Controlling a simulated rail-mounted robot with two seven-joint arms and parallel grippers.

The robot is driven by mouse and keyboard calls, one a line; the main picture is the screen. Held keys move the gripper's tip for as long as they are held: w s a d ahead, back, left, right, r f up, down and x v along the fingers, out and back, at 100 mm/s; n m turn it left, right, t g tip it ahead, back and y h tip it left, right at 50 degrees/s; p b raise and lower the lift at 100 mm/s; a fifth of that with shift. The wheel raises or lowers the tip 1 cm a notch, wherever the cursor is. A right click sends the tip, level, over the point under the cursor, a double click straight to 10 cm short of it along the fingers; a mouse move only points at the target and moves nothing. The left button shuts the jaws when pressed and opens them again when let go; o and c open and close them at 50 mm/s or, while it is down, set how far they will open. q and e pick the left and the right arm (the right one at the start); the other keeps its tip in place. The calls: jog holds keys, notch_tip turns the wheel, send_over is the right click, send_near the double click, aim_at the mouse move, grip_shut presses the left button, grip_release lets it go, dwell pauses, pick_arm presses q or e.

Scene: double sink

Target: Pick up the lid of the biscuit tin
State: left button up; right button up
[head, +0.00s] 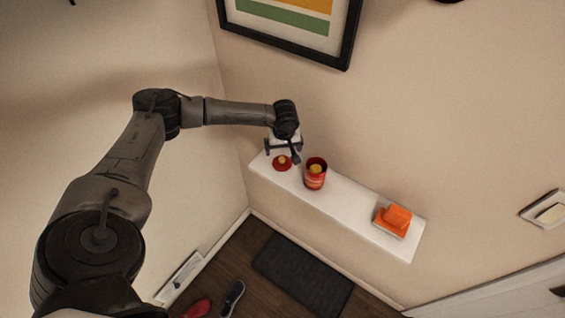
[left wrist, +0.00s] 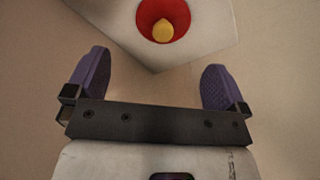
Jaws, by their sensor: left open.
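The tin lid (head: 282,163) is a red disc with a yellow knob, lying on the white shelf (head: 345,204) near its left end. In the left wrist view the lid (left wrist: 142,20) shows at the top centre, beyond the fingertips. The red biscuit tin (head: 315,181) stands upright just right of the lid, open at the top, with something yellow inside. My left gripper (head: 284,151) is above and just behind the lid; in the left wrist view its two purple finger pads (left wrist: 157,85) are wide apart with nothing between them. My right gripper is not in view.
An orange object on a pale base (head: 395,219) sits toward the shelf's right end. The shelf is bare between it and the tin. A framed picture (head: 292,28) hangs on the wall above. A dark mat (head: 302,275) and shoes lie on the floor below.

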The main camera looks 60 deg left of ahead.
aim_at(282, 158)
pick_arm(q)
notch_tip(282, 158, down, 2)
jog(key=shift+a, duration=0.1)
jog(key=shift+f, duration=0.5)
jog(key=shift+a+f+p, duration=0.15)
jog(key=shift+f+p, duration=0.1)
jog(key=shift+f, duration=0.85)
jog(key=shift+a+f+p, duration=0.15)
jog(key=shift+f+p, duration=0.05)
jog(key=shift+f, duration=0.85)
